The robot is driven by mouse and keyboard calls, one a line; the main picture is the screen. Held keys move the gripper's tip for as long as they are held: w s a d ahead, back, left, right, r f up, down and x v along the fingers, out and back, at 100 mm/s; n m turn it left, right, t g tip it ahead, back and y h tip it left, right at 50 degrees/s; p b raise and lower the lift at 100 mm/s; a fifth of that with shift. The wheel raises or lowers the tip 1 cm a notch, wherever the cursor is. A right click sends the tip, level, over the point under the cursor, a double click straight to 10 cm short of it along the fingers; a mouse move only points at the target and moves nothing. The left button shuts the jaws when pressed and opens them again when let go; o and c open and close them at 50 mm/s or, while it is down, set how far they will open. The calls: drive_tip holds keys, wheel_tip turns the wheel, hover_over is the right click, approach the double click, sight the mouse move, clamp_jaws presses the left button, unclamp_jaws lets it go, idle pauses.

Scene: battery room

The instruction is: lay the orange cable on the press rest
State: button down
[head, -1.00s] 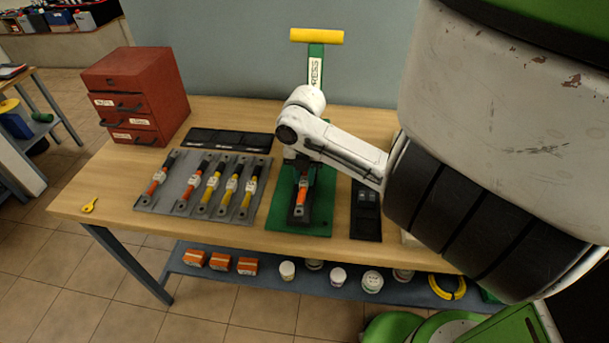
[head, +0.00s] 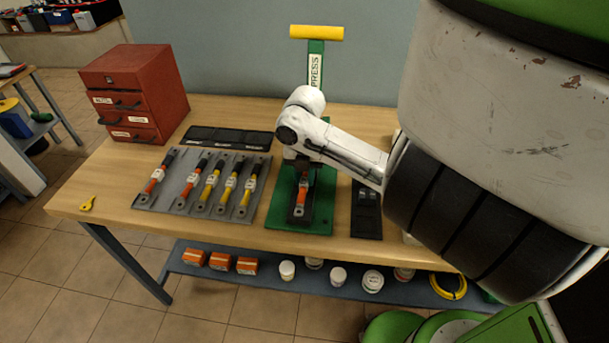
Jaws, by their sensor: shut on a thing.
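An orange cable (head: 302,195) with a pale band and a metal lug at its near end is at the dark rest (head: 297,217) of the green press. It lies lengthwise along the rest; whether it bears fully on it I cannot tell. My gripper (head: 303,170) points down over the cable's far part and is shut on it. The wrist hides the far end of the cable and the jaw tips. The press (head: 315,73) stands behind my gripper, with a yellow handle at its top.
A grey mat (head: 250,208) left of the press holds several orange and yellow cables. A black tray (head: 228,139) lies behind it, a red drawer cabinet (head: 135,92) at back left. A black holder (head: 366,222) lies right of the press. A yellow lug (head: 87,204) lies near the left edge.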

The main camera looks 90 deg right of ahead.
drive_tip(key=c, duration=0.8)
unclamp_jaws()
drive_tip(key=shift+c, duration=0.2)
wheel_tip(320, 180, up, 11)
drive_tip(key=shift+f, duration=0.1)
